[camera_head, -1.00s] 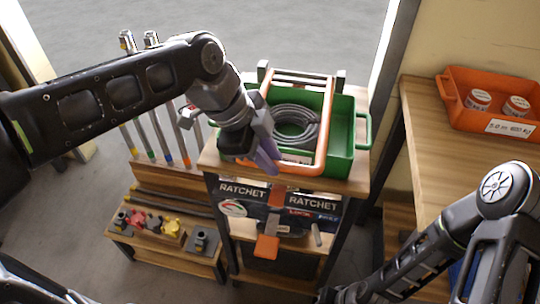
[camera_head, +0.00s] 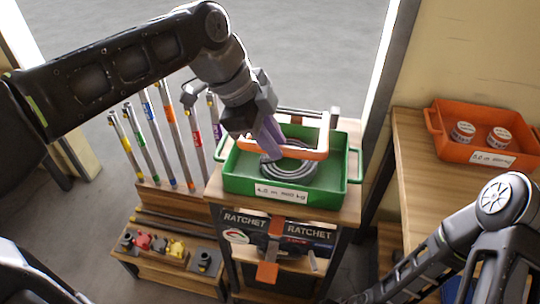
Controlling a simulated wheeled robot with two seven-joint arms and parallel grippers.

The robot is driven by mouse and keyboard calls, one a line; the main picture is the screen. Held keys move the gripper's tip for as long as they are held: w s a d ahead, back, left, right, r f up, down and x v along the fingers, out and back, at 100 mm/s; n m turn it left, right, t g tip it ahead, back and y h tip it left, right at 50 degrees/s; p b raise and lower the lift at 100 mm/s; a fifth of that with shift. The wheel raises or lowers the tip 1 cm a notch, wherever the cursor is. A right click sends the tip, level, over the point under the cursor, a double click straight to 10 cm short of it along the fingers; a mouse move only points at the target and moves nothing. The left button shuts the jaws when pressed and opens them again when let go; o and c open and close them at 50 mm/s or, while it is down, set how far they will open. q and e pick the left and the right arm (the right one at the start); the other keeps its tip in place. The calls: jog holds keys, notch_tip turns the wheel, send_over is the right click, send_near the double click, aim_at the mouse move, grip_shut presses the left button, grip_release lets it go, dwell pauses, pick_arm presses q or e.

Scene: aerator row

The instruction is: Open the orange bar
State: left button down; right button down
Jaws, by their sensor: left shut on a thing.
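The orange bar (camera_head: 308,154) is a U-shaped frame over a green tray (camera_head: 235,180). It is raised and tilted toward the back, its front crosspiece above the rear half of the tray. My left gripper (camera_head: 268,142), with purple fingers, is shut on the crosspiece left of its middle. The fingers partly hide the bar there. A coiled grey cable (camera_head: 290,172) lies in the tray, partly behind the fingers and bar. My right arm comes in at the lower right, but its gripper is out of view.
The tray stands on a wooden stand (camera_head: 345,215) with ratchet boxes and an orange hanging piece (camera_head: 267,272). Upright tubes (camera_head: 155,140) stand close at left. An orange bin (camera_head: 470,150) with two rolls sits on the right table (camera_head: 415,190).

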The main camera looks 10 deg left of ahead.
pick_arm(q)
jog(key=w+r+p, duration=0.3)
jog(key=w+r, duration=0.1)
jog(key=r, duration=0.1)
jog(key=shift+w+a+r, duration=0.15)
jog(key=shift+w, duration=0.1)
